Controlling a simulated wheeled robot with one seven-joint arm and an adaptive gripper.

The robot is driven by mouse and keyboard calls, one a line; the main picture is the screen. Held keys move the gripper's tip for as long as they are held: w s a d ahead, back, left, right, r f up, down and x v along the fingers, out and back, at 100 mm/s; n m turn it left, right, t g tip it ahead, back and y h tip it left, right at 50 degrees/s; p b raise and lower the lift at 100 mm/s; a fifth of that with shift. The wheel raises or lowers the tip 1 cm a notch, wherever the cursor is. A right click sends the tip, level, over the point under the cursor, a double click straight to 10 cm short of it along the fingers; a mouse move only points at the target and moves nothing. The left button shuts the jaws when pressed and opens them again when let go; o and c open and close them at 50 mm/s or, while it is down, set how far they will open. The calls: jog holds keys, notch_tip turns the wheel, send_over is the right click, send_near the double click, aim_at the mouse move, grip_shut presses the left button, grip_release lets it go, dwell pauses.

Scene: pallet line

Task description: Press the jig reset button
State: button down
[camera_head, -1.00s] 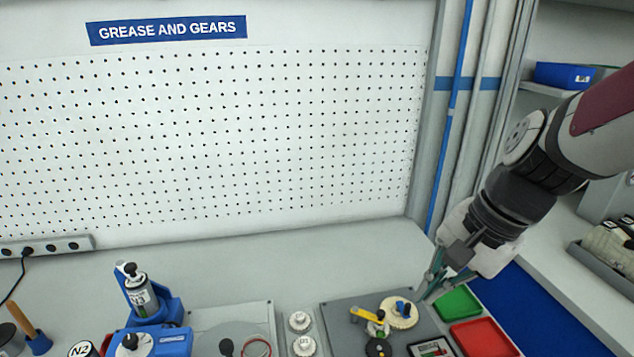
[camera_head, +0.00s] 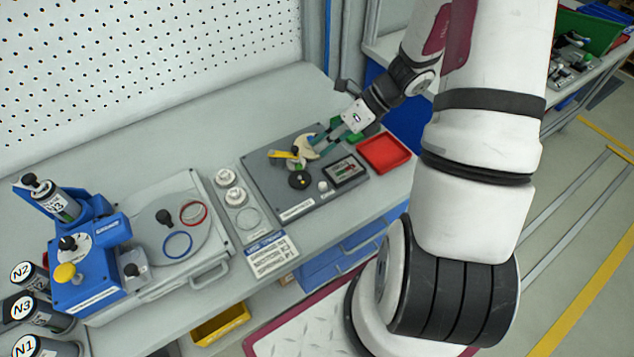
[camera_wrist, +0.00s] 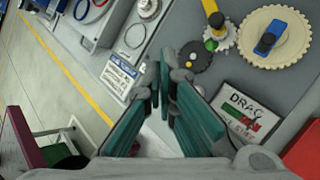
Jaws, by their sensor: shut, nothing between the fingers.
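The gear jig is a dark grey plate (camera_head: 262,190) on the bench, carrying a large cream gear (camera_head: 305,146), a small dark gear (camera_head: 299,180) and a yellow lever (camera_head: 283,155). A small pale knob (camera_head: 323,186) stands near the plate's front, beside a DRAG display (camera_head: 345,171); I cannot read whether it is the reset button. My gripper (camera_head: 322,146) has its teal fingers shut and empty over the right part of the jig. In the wrist view the fingers (camera_wrist: 168,75) hide part of the plate, and the knob is not visible there.
A red tray (camera_head: 384,153) and a green tray (camera_head: 368,129) lie right of the jig. The pegboard (camera_head: 150,70) rises behind the bench.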

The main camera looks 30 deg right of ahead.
jog(key=shift+d+f+m, duration=0.1)
jog(key=shift+f+m, duration=0.4)
jog(key=shift+f, duration=0.05)
jog(key=shift+f, duration=0.1)
jog(key=b, duration=0.4)
send_over(323, 181)
notch_tip(323, 181, down, 7)
jog(key=shift+w+r, duration=0.1)
jog(key=shift+f, duration=0.9)
jog(key=shift+b, duration=0.3)
jog(key=shift+f, duration=0.4)
